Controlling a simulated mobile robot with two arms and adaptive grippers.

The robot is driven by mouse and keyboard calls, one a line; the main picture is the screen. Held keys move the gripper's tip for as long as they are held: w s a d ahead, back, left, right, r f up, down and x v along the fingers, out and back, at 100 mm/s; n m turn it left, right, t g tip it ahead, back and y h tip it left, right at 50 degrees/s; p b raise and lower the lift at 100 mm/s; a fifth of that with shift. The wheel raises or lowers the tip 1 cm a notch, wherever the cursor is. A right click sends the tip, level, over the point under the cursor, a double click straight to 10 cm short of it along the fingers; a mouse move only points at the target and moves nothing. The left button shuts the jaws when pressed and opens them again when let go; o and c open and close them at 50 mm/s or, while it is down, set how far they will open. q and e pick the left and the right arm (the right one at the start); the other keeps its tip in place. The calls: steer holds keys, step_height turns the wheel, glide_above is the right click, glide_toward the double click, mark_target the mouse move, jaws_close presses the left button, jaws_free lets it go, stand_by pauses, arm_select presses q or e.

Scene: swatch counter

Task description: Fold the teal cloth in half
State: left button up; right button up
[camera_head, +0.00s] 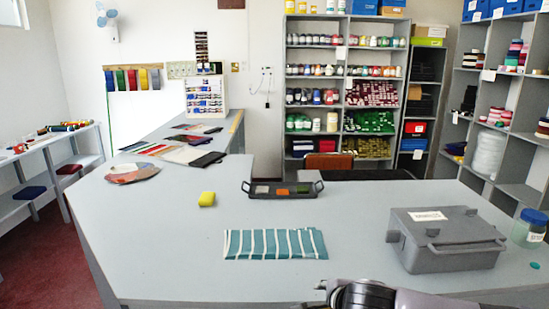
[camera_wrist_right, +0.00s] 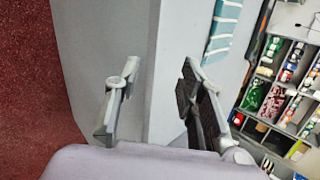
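The teal cloth (camera_head: 275,244) with white stripes lies on the grey counter near its front edge, as a wide, short rectangle. I cannot tell from here whether it is one layer or more. Part of it also shows at the top of the right wrist view (camera_wrist_right: 222,32). My right gripper (camera_wrist_right: 161,72) is open and empty, its two fingers apart over the counter's edge, clear of the cloth. In the head view my right arm comes in at the bottom, right of and nearer than the cloth. My left gripper is not in view.
A grey lidded case (camera_head: 446,240) and a blue-lidded jar (camera_head: 528,229) stand at the right. Counter left of the cloth is clear.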

steer(key=s+a+f+m+g+y, duration=0.2)
steer(key=a+f+m+g+y, duration=0.4)
steer(key=a+f+m+y, duration=0.65)
steer(key=d+f+m+t+h, duration=0.35)
steer(key=d+f+m, duration=0.25)
steer(key=f+m, duration=0.5)
steer(key=d+f+m+t+h, duration=0.3)
steer(key=d+f+m+t, duration=0.25)
steer(key=f+m, duration=0.5)
steer(key=s+d+f+m+g+h, duration=0.25)
steer(key=s+d+f+m, duration=0.25)
steer(key=s+f, duration=0.35)
steer(key=s+d+f+m+g+h, duration=0.1)
steer(key=s+d+f+m+h, duration=0.2)
steer(key=s+d+f+m, duration=0.35)
steer(key=s+d+f+m+g+h, duration=0.1)
steer(key=s+f, duration=0.5)
steer(key=s, duration=0.9)
steer(key=s+d+f+m+g+h, duration=0.1)
steer(key=s+f+m+g, duration=0.3)
steer(key=s, duration=1.1)
steer(key=shift+f+g, duration=0.9)
steer(key=shift+g, duration=0.15)
steer(key=shift+s, duration=0.1)
